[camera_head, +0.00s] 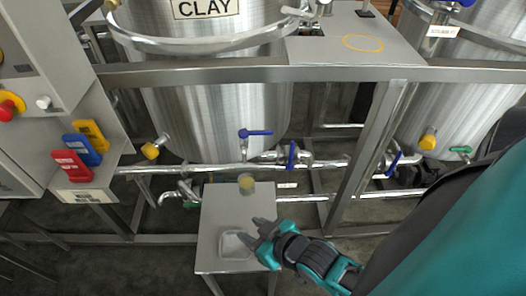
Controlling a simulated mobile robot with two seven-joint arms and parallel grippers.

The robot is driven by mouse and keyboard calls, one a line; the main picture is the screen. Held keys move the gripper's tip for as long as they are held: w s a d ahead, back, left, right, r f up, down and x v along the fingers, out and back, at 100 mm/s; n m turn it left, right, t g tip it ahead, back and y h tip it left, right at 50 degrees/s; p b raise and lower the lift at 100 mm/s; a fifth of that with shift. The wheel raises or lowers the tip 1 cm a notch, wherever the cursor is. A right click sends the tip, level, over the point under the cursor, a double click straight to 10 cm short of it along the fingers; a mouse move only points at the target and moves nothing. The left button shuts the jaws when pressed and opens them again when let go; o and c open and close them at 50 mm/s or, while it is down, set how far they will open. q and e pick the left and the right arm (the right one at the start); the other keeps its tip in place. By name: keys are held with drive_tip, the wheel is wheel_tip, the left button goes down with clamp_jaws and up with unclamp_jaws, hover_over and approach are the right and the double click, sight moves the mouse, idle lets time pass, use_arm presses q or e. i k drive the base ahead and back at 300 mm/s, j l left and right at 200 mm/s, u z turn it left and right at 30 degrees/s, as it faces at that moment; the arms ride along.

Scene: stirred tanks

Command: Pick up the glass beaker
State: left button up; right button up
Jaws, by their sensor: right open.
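My right gripper (254,232) reaches in from the right over the table's front right part. Its jaws are open and empty, pointing left. My left gripper is not in view.
A clear shallow dish (235,245) lies on the table at the left of the gripper. Steel pipes with blue-handled valves (292,155) run behind the table. A steel frame post (365,160) stands to the right. A control panel (50,110) is at the left.

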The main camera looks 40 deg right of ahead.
sight(245, 182)
drive_tip(key=z, duration=0.95)
